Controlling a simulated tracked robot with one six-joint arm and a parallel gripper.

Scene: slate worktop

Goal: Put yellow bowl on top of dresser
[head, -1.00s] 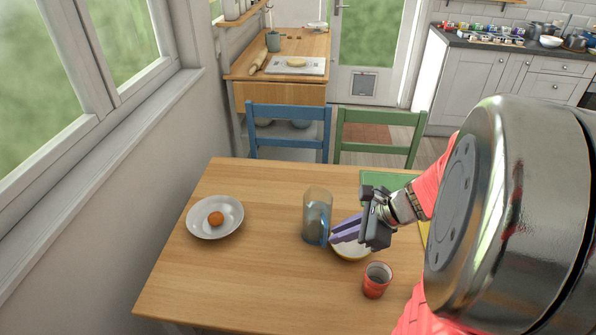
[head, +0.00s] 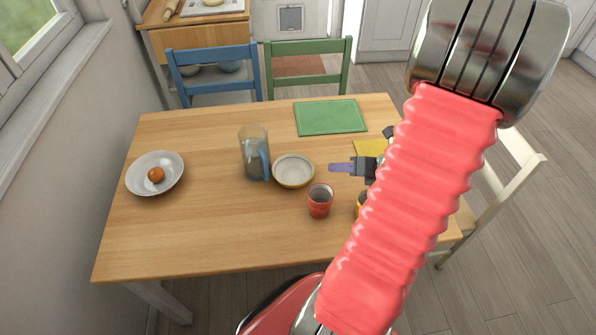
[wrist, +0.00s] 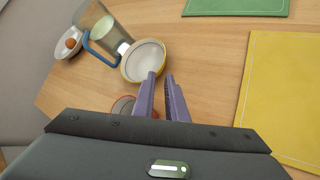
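The yellow bowl (head: 294,172), pale inside with a yellow outer wall, sits upright on the wooden table, just right of the glass jug. It also shows in the wrist view (wrist: 144,62), beyond my fingertips. My gripper (head: 338,168) is to the right of the bowl, apart from it in the head view. In the wrist view its two purple fingers (wrist: 161,76) stand apart with a gap and nothing between them. My red arm hides part of the gripper and the table's right side. I cannot make out a dresser.
A glass jug with a blue handle (head: 254,155) stands close by the bowl. A red cup (head: 320,201) is in front, with a mug (head: 361,205) partly hidden. A green board (head: 330,117), yellow mat (head: 369,147) and white plate with an orange fruit (head: 140,172) lie around. The front left table is clear.

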